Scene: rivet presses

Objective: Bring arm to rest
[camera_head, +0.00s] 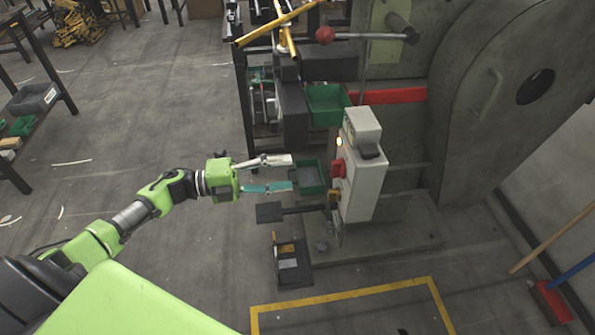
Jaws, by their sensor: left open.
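My left arm reaches in from the lower left, stretched toward the rivet press. My left gripper (291,173) is open, its two fingers apart, with nothing visible between the tips. The fingers point right, toward the grey control box (364,175) with its red and orange parts. The fingertips overlap the left side of a green bin (312,190) in the picture; I cannot tell whether they touch it. The right gripper is not in view.
The large grey press (455,110) fills the upper right. A second green bin (327,104) hangs above. A foot pedal (290,262) stands on the floor below. A yellow floor line (345,296) and a red broom (551,301) are at the lower right. The left floor is mostly clear.

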